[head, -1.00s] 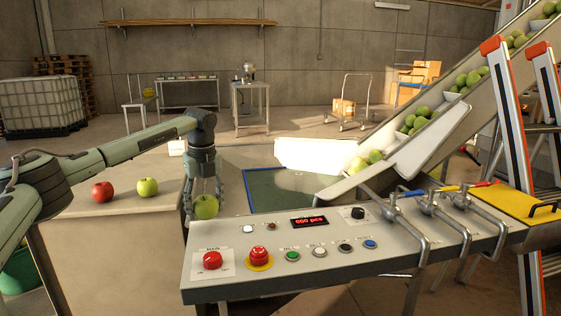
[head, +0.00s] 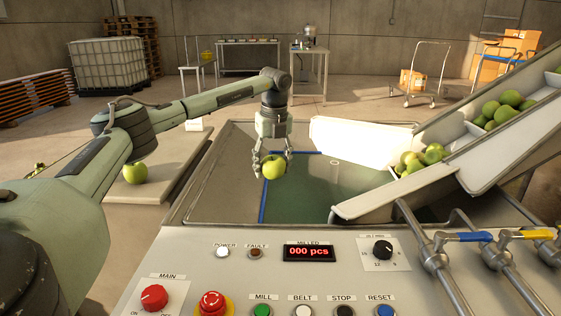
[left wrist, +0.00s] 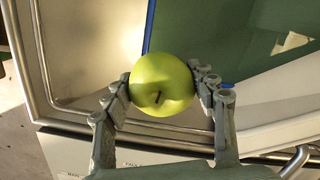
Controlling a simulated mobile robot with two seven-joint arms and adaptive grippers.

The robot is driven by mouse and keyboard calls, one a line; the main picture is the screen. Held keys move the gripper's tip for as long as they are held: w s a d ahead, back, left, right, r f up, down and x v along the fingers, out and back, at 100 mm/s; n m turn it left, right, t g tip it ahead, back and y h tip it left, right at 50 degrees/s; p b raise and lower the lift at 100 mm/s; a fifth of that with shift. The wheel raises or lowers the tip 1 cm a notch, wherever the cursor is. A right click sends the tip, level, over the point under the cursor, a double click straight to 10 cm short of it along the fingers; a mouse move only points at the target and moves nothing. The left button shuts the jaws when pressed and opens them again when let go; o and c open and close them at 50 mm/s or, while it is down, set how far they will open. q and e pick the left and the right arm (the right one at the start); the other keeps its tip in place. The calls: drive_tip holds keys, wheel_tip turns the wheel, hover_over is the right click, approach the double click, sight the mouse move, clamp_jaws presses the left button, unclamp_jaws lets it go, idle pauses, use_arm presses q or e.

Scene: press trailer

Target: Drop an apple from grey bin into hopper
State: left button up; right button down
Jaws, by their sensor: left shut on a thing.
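My left gripper (head: 272,172) is shut on a green apple (head: 273,166). It holds the apple above the left part of the hopper (head: 228,188), near the blue edge of its dark green inside. In the left wrist view the apple (left wrist: 161,84) sits between the two fingers, with its stem facing the camera. Below it show the metal rim and the green area. Another green apple (head: 135,173) lies on the pale table at the left. The grey bin cannot be made out. My right gripper is not in view.
A control panel (head: 230,270) with buttons and a "000 pcs" display (head: 309,253) stands in front of the hopper. A sloping chute (head: 400,190) with several apples comes in from the right. Pipes with valve handles (head: 461,237) stand at the front right.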

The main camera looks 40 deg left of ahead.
sight(273, 159)
use_arm(q)
drive_tip(key=shift+f, duration=2.75)
drive_tip(key=o, duration=1.3)
drive_tip(key=shift+s, duration=0.1)
drive_tip(key=r, duration=0.8)
drive_tip(key=d+r, duration=0.1)
drive_tip(key=r, duration=0.3)
drive_tip(key=shift+s+d, duration=0.1)
drive_tip(key=shift+s, duration=0.2)
drive_tip(key=shift+f, duration=0.1)
drive_tip(key=f, duration=0.7)
drive_tip(key=a+f, duration=0.1)
drive_tip(key=f, duration=0.3)
drive_tip(key=shift+w+a, duration=0.1)
drive_tip(key=shift+w, duration=0.15)
drive_tip(key=shift+w+r, duration=0.1)
drive_tip(key=shift+r, duration=1.25)
